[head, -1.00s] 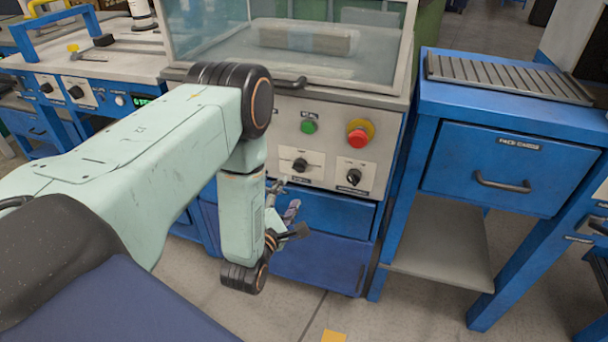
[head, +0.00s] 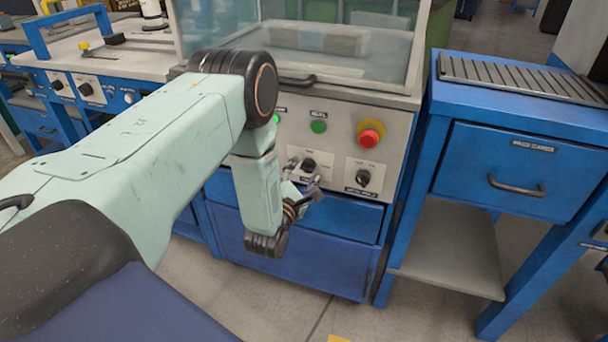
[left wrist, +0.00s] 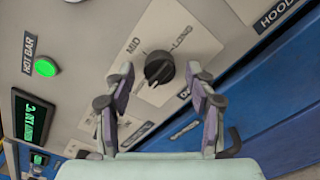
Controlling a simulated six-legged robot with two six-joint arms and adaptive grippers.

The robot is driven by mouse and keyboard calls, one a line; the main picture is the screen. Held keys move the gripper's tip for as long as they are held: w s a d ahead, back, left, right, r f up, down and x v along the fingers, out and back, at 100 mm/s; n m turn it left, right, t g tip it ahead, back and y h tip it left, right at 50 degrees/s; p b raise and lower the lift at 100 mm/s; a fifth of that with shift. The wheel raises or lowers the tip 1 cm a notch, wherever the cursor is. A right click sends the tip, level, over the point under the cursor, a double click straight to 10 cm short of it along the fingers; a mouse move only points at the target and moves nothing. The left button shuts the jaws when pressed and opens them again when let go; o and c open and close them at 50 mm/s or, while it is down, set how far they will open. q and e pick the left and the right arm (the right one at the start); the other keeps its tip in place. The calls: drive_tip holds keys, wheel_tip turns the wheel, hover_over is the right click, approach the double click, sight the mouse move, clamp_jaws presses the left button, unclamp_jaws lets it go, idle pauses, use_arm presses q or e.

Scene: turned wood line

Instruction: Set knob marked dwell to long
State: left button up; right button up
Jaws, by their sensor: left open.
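The dwell knob (head: 308,165) is a black knob on the grey front panel of the sealing machine. In the left wrist view the knob (left wrist: 158,68) sits on a light plate with MID at its upper left and LONG at its upper right. A label starting with D is partly hidden by a finger. I cannot tell for sure which mark the pointer faces. My left gripper (head: 308,198) is open and empty, just in front of and below the knob. In the wrist view its fingertips (left wrist: 160,84) frame the knob from both sides, with no clear contact. My right gripper is out of view.
A second black knob (head: 363,178) is right of the dwell knob. A red mushroom button (head: 369,135) on a yellow collar and a green button (head: 318,127) sit above. A blue drawer (head: 340,217) lies below the panel. A blue cabinet (head: 500,175) stands to the right.

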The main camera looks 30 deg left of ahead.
use_arm(q)
drive_tip(key=shift+r, duration=0.1)
drive_tip(key=shift+c, duration=0.5)
drive_tip(key=c, duration=1.1)
drive_tip(key=shift+o, duration=0.2)
